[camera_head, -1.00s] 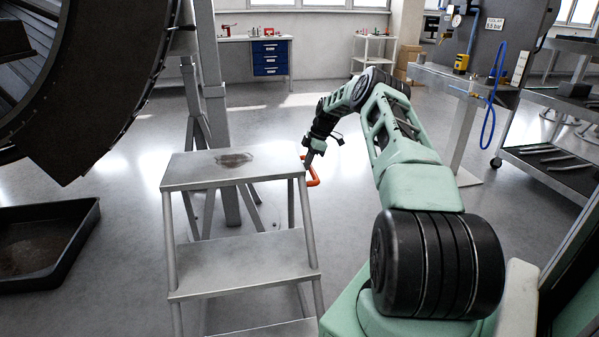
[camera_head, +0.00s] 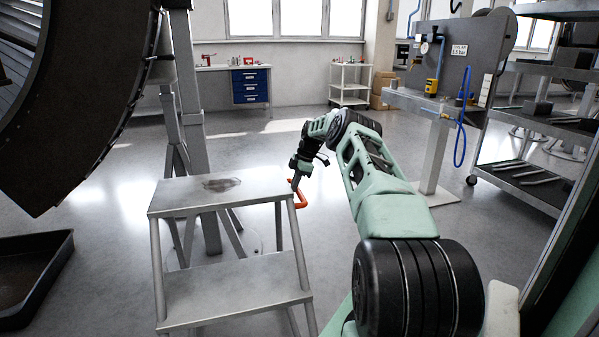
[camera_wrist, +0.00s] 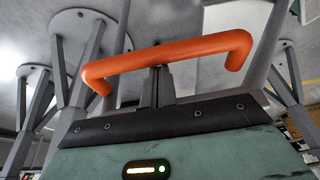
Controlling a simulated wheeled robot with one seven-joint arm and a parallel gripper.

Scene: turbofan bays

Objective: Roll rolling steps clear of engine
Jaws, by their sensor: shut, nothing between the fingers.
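The rolling steps (camera_head: 235,288) stand left of centre in the head view, grey metal with a dark stain on the top platform. An orange handle (camera_head: 300,194) sticks out from the platform's right side. It crosses the wrist view (camera_wrist: 170,55) as a bar with bent ends. My gripper (camera_head: 295,183) is at this handle. In the wrist view my gripper (camera_wrist: 160,82) appears shut, its narrow fingers meeting the middle of the bar, with nothing seen between them. Contact with the bar is unclear. The engine (camera_head: 85,90) looms at the upper left, behind and left of the steps.
A grey engine stand post (camera_head: 190,100) rises just behind the steps. A black drip tray (camera_head: 35,275) lies on the floor at left. A shelf cart (camera_head: 525,180) and a bench with a blue hose (camera_head: 461,140) stand at right. The middle floor is open.

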